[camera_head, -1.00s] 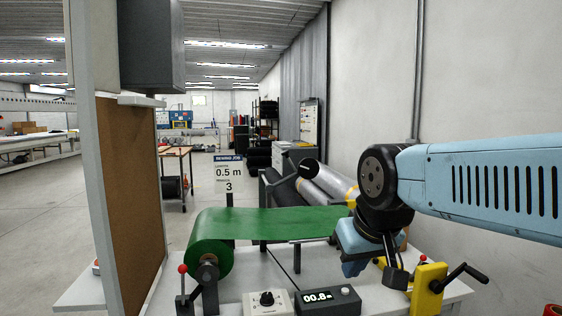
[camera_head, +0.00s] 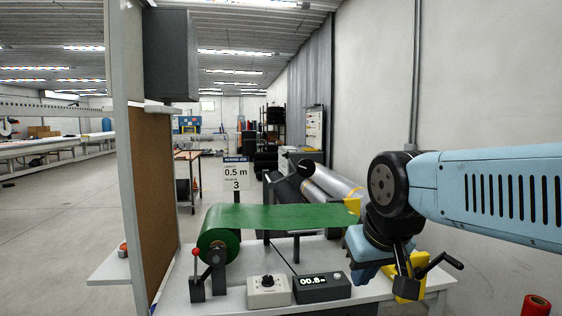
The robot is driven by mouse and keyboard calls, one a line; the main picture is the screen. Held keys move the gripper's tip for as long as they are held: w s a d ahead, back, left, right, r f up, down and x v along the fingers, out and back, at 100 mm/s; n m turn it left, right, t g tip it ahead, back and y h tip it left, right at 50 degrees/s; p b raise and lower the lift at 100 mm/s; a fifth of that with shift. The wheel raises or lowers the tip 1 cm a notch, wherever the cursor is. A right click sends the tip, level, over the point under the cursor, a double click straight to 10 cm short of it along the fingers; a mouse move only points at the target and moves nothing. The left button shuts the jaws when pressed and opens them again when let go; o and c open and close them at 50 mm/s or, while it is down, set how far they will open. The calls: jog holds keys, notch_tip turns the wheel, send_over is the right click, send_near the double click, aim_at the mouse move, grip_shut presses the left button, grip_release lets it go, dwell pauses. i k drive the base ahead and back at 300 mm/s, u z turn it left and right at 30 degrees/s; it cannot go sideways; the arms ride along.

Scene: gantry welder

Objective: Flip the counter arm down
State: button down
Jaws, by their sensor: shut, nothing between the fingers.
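A dark counter box (camera_head: 322,288) with the lit reading "00.8" stands at the table's front edge. A thin dark bar (camera_head: 283,259) slants behind it, below the green sheet (camera_head: 275,218); I cannot tell if this is the counter arm. My gripper (camera_head: 404,287) hangs at the right, under the black wrist joint, to the right of the counter box and apart from it. It is shut and empty. It partly covers the yellow block (camera_head: 420,264) with the black crank (camera_head: 440,266).
A grey control box (camera_head: 268,291) with a black knob and a red-tipped lever (camera_head: 196,262) stand left of the counter. A brown-faced panel (camera_head: 157,200) rises at left. A red object (camera_head: 537,305) lies at lower right.

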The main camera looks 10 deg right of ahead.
aim_at(306, 167)
jog(key=z, duration=0.15)
jog(key=i, duration=0.9)
jog(key=u, duration=0.05)
